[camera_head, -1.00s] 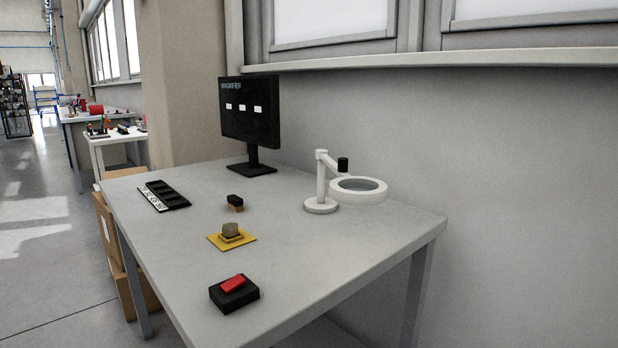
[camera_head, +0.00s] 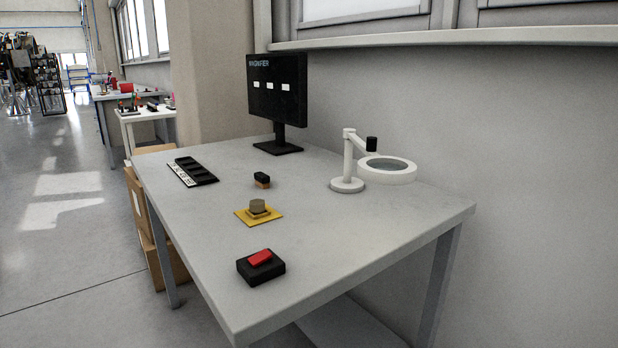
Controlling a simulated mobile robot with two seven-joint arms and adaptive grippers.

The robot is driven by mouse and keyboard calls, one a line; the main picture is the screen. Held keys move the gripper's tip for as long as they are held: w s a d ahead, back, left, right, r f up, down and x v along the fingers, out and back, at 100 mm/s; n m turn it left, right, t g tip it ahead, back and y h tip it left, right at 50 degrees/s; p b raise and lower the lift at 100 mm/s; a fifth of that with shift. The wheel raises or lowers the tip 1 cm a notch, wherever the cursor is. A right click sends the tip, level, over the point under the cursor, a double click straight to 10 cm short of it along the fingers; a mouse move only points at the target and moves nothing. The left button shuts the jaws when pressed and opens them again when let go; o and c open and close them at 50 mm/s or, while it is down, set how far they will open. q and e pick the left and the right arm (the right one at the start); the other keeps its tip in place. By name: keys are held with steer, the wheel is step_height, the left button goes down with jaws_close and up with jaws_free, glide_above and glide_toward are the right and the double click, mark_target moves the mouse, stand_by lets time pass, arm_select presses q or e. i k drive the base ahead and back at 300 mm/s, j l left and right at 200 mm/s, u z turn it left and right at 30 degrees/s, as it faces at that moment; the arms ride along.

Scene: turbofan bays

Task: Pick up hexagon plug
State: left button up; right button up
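A small tan plug (camera_head: 257,205) stands upright on a yellow square plate (camera_head: 271,219) near the middle of the grey table. Its outline looks faceted or round; I cannot tell for sure that it is a hexagon. A darker base sits under it. A small black block with a brown lower part (camera_head: 262,180) stands behind it. A black box with a red top piece (camera_head: 261,266) sits nearer the front edge. Neither of my grippers is in view.
The table (camera_head: 360,235) also bears a black tray with compartments and white labels (camera_head: 193,172), a monitor (camera_head: 277,90) and a white magnifier on a stand (camera_head: 347,165). Cardboard boxes (camera_head: 163,250) stand at its left side. The floor on the left is clear.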

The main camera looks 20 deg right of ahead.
mark_target(257, 206)
steer(key=i+j, duration=0.1)
steer(key=j, duration=0.45)
steer(key=j+z, duration=0.1)
steer(key=j, duration=0.45)
steer(key=i+j+z, duration=0.1)
steer(key=j, duration=0.25)
steer(key=i+j+z, duration=0.1)
steer(key=i+j, duration=0.15)
steer(key=j, duration=0.15)
steer(key=i+j+z, duration=0.1)
steer(key=j, duration=0.3)
steer(key=i+j+z, duration=0.2)
steer(key=i+j, duration=0.15)
steer(key=i, duration=0.25)
steer(key=i+j+z, duration=0.2)
steer(key=i+j, duration=0.3)
steer(key=i+z, duration=0.1)
steer(key=i, duration=0.55)
steer(key=z, duration=1.45)
